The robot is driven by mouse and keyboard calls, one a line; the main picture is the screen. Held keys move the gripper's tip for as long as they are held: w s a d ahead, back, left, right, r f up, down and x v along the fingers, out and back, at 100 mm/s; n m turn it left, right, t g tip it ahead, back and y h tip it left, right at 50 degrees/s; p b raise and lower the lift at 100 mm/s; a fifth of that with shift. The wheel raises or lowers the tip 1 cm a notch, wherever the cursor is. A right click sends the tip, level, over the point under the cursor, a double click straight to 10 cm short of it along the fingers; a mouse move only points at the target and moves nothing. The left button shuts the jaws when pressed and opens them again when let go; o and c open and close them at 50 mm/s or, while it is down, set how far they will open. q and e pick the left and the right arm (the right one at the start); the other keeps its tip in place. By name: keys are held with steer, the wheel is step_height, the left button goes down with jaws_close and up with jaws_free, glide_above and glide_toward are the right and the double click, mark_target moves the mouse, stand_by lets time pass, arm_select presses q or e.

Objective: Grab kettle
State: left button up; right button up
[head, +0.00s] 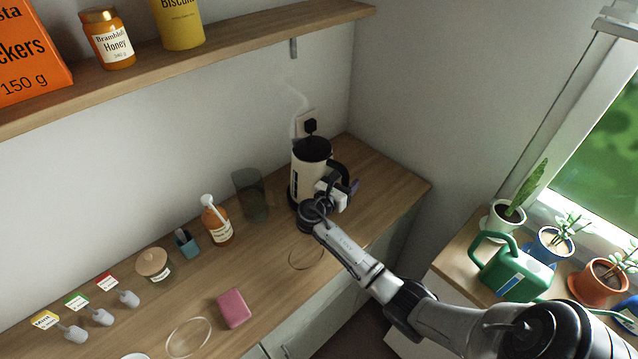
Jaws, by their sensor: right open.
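The kettle (305,172) is cream-white with a black lid and a black handle. It stands upright on the wooden counter (378,172) near the back corner, below a wall socket with a black plug. My right gripper (340,192) is at the kettle's right side, by the handle, and open. The gripper and wrist hide the kettle's lower right part. I cannot tell whether the fingers touch the handle. My left gripper is out of view.
A grey tinted glass container (250,194) and a syrup bottle (216,222) stand left of the kettle. A pink block (233,308) lies near the front edge. A shelf (250,40) runs above. A green watering can (512,268) and potted plants stand at the right.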

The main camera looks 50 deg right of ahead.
jaws_close()
stand_by(0.5)
steer(key=shift+a, duration=0.1)
steer(key=shift+r, duration=0.1)
stand_by(0.6)
